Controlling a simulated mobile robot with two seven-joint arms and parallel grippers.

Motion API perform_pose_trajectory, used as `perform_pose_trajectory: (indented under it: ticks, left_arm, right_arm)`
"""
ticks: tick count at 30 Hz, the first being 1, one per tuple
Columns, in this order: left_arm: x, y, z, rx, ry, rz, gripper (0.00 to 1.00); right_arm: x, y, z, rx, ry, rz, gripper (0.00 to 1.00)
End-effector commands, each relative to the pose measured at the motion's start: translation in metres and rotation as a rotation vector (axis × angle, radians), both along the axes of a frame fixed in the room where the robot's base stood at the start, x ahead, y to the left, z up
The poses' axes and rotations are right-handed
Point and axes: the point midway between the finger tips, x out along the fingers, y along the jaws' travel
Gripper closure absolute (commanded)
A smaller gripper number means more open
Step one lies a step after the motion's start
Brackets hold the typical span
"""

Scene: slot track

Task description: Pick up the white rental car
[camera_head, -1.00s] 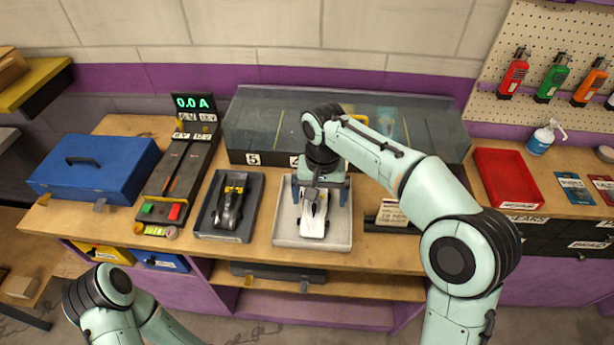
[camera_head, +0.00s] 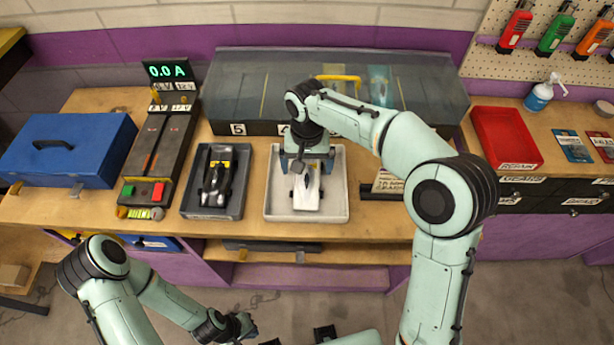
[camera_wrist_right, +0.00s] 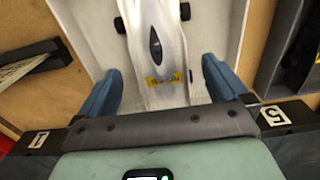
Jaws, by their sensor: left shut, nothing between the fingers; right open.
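The white rental car (camera_head: 307,194) lies in a light grey tray (camera_head: 342,204) on the workbench. In the right wrist view the car (camera_wrist_right: 163,68) has a dark oval on top, a yellow label and black wheels. My right gripper (camera_head: 306,168) is open above the tray, over the car's far end. Its two blue fingers (camera_wrist_right: 160,88) are on either side of the car, with gaps visible on both sides. My left gripper (camera_head: 243,326) is shut and empty, low in front of the bench, partly hidden near the picture's bottom.
A dark tray (camera_head: 236,205) with a black car (camera_head: 216,181) is to the left. Beyond it stand a power unit (camera_head: 160,150) and a blue case (camera_head: 68,150). A clear-lidded case (camera_head: 240,90) lies behind, a sign (camera_head: 388,183) is to the right, and a red bin (camera_head: 505,137) is farther right.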

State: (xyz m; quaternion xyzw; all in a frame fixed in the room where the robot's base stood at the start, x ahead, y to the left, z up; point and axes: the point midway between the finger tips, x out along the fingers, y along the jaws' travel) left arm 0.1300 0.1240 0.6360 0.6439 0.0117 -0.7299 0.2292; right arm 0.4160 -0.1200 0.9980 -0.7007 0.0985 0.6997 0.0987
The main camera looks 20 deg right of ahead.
Motion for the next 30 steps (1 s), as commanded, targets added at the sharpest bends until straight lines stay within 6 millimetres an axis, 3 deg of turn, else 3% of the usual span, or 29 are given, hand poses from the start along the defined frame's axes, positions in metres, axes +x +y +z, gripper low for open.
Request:
perform_pose_trajectory:
  ticks: [7, 16, 21, 22, 30]
  left_arm:
    - [-0.002, 0.000, -0.004, 0.000, 0.002, 0.000, 1.00]
    - [-0.002, 0.000, -0.004, 0.000, 0.002, 0.000, 1.00]
    - [-0.002, 0.000, -0.004, 0.000, 0.002, 0.000, 1.00]
    - [-0.002, 0.000, -0.004, 0.000, 0.002, 0.000, 1.00]
    - [-0.002, 0.000, -0.003, 0.000, 0.002, 0.000, 1.00]
  right_arm:
    - [-0.001, 0.000, -0.037, 0.000, 0.003, 0.000, 0.00]
    - [0.000, 0.000, -0.041, 0.000, 0.001, 0.000, 0.00]
    - [0.000, 0.000, -0.041, 0.000, 0.001, 0.000, 0.55]
    - [0.000, 0.000, -0.041, 0.000, 0.001, 0.000, 0.60]
    - [0.000, 0.000, -0.040, 0.000, 0.000, 0.000, 0.60]
